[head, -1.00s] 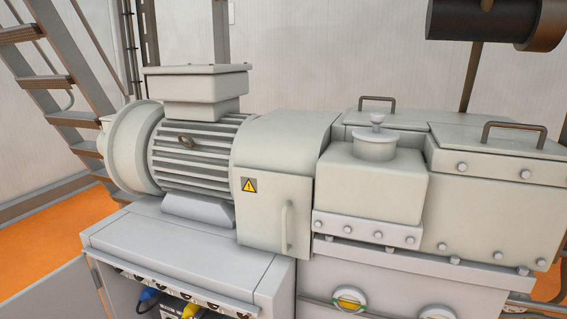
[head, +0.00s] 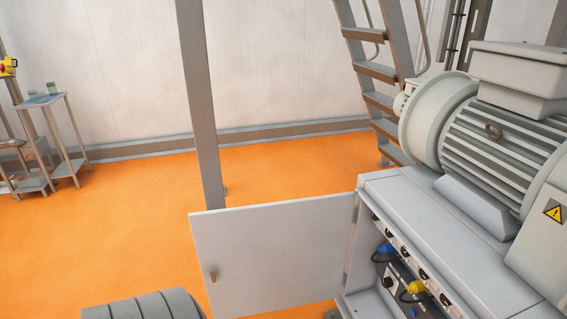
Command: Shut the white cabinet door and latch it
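The white cabinet door (head: 280,250) stands wide open, swung out to the left of the cabinet. Its right edge meets the front left corner of the cabinet (head: 395,195). A small brown latch knob (head: 212,274) is on the door near its free left edge. The open cabinet front shows a blue plug (head: 384,252), a yellow plug (head: 415,287) and a row of dark sockets under the top edge. The lower part of the cabinet is cut off by the picture. Neither of my grippers is in view.
A grey motor (head: 500,150) sits on top of the cabinet. A grey post (head: 200,100) stands behind the door, and metal stairs (head: 372,72) stand behind the machine. A small table (head: 45,100) is at the far left.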

